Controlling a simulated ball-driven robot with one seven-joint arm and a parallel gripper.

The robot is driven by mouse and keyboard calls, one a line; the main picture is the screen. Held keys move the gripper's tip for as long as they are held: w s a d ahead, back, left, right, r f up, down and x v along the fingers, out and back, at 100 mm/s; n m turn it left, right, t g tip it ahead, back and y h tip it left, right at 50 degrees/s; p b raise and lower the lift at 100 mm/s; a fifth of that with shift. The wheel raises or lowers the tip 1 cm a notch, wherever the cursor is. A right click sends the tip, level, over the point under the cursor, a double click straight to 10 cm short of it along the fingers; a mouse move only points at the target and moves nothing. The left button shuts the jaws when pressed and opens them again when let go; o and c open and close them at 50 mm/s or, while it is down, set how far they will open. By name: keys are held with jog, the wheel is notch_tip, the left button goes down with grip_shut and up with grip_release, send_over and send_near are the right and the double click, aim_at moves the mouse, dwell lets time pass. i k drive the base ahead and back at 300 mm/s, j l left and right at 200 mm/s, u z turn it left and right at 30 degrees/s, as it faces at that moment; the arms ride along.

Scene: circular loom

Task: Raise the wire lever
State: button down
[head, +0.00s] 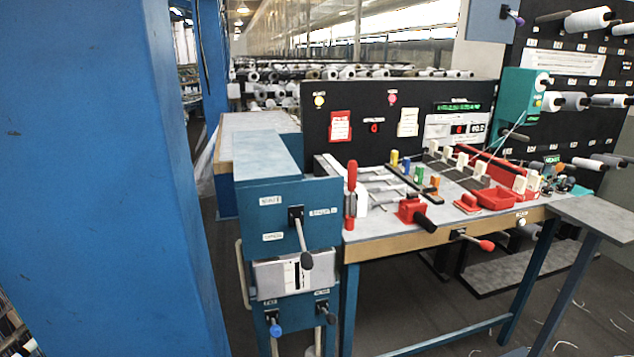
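A blue cabinet (290,215) at the middle left carries several levers. A dark-knobbed lever (304,245) on its front slants down from its slot. Lower down are a blue-knobbed lever (275,327) and a grey-knobbed lever (329,314), both hanging down. On the table to the right are a tall upright red handle (351,190), a black-gripped lever on a red base (414,214) and a red-knobbed lever (476,241) at the front edge. The labels are too small to read, so I cannot tell which is the wire lever. My gripper is not in view.
A large blue post (95,180) fills the left side. The wooden-edged table (395,248) holds red trays and small coloured parts before a black panel (350,105). A spool rack (570,50) stands at the right. Dark floor (420,320) shows in front.

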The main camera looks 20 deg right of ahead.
aim_at(486, 244)
jog(key=i+l+z, duration=0.1)
jog(key=z, duration=0.75)
jog(key=i+l+z, duration=0.2)
jog(key=i+z, duration=0.55)
jog(key=i, duration=0.65)
jog(key=z, duration=0.05)
